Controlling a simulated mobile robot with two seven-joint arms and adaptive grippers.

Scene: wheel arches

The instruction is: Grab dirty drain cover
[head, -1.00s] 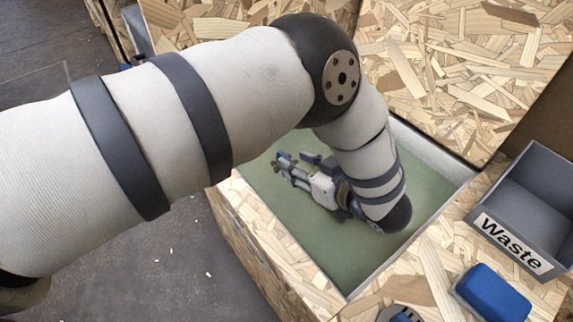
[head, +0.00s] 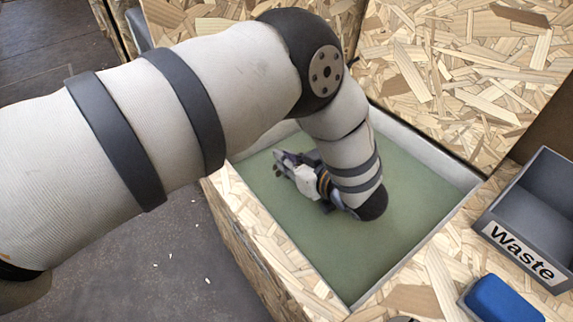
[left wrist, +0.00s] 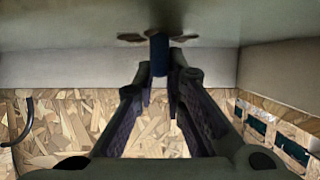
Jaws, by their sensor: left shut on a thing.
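My left gripper (head: 279,166) is low inside the green-bottomed basin (head: 410,215), near its far left side. In the left wrist view its two fingers (left wrist: 159,78) are closed on a blue upright stem (left wrist: 159,58). Brownish flat lobes (left wrist: 131,37) spread out around the stem's far end, against the greenish surface. The stem and lobes look like the dirty drain cover. I cannot tell whether it is clear of the surface. In the head view the gripper and forearm largely hide it. My right gripper is not in view.
The basin has pale walls and a chipboard surround (head: 262,225). A grey bin labelled Waste (head: 520,252) and a blue block (head: 503,300) stand on the right. A chipboard panel (head: 465,70) rises behind. Dark green pieces (left wrist: 292,149) show in the left wrist view.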

